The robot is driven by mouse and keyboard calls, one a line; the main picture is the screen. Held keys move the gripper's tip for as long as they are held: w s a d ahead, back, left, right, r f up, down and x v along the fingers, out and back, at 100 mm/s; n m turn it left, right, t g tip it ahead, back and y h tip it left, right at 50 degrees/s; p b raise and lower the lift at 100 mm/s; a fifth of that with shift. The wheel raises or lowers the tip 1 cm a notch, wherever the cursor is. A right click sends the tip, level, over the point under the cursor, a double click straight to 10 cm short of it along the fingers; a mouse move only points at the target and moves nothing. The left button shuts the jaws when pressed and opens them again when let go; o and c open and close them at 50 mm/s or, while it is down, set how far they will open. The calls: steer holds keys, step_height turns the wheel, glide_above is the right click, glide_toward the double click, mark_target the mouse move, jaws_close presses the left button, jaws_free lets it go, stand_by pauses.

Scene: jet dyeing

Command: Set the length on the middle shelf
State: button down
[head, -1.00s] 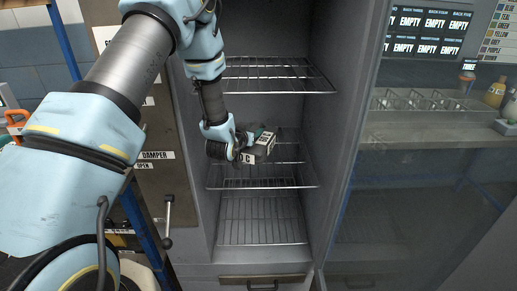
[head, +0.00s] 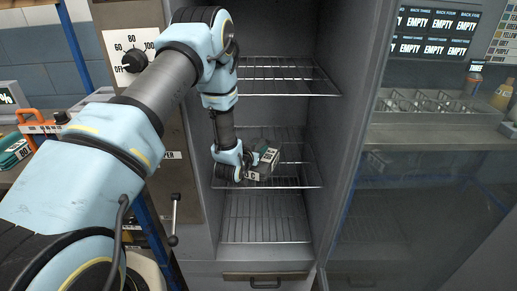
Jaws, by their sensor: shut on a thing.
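The length (head: 266,158) looks like a small dark bundle with a pale edge and a greenish patch. My gripper (head: 252,170) is shut on it, inside the open cabinet. The length is tilted and shows just over the middle wire shelf (head: 298,174). I cannot tell whether it touches the wires. The gripper and wrist hide part of the shelf's left side.
An upper wire shelf (head: 300,78) and a lower one (head: 265,222) look empty. The cabinet's right wall (head: 332,150) stands close by. The glass door (head: 405,225) is swung out to the right. A dial (head: 134,61) and a lever (head: 174,215) sit left.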

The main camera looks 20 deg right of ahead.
steer(key=shift+c, duration=2.4)
jaws_free()
steer(key=shift+r, duration=0.1)
steer(key=b+v, duration=0.3)
steer(key=v, duration=0.9)
steer(key=shift+b, duration=0.35)
